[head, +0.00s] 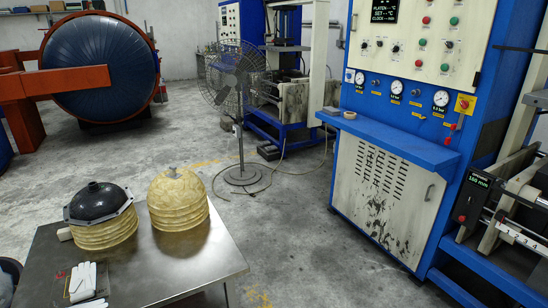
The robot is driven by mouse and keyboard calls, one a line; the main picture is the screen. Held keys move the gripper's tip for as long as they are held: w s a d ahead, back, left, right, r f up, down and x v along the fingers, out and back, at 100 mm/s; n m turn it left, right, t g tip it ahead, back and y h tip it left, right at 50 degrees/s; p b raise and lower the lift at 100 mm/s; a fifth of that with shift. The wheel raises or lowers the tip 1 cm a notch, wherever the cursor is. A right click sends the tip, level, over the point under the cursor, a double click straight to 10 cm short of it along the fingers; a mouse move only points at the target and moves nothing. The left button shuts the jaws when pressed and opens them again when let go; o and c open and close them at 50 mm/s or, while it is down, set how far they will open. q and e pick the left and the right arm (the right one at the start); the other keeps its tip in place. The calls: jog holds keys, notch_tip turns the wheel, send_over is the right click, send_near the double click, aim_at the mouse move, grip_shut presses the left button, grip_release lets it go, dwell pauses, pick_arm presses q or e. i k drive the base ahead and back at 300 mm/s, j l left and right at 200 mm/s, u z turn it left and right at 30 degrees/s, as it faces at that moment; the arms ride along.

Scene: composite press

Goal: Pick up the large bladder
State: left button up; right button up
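Two domed pieces stand upright side by side on a metal table (150,270) at the lower left of the head view. One is a black dome (98,198) with a faceted dark rim and a small knob on top, above a tan ribbed body (103,236). The other is a translucent yellow-tan dome (177,188) with a ribbed lower part and a small tip on top. I cannot tell for certain which is the large bladder; the black dome looks like a rubber one. Neither of my grippers is in view.
White gloves (82,280) lie at the table's front left. A blue press cabinet (390,190) stands at right, a pedestal fan (240,85) behind the table. The table's right part and the floor between are clear.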

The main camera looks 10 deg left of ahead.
aim_at(177, 200)
jog(key=i+l+z, duration=0.15)
jog(key=i+z, duration=0.15)
jog(key=i, duration=0.7)
jog(key=i+j+z, duration=0.1)
jog(key=i+z, duration=0.2)
jog(key=i, duration=0.7)
jog(key=i+u, duration=0.7)
jog(key=i+l+u, duration=0.1)
jog(key=i+u, duration=0.2)
jog(key=k, duration=0.05)
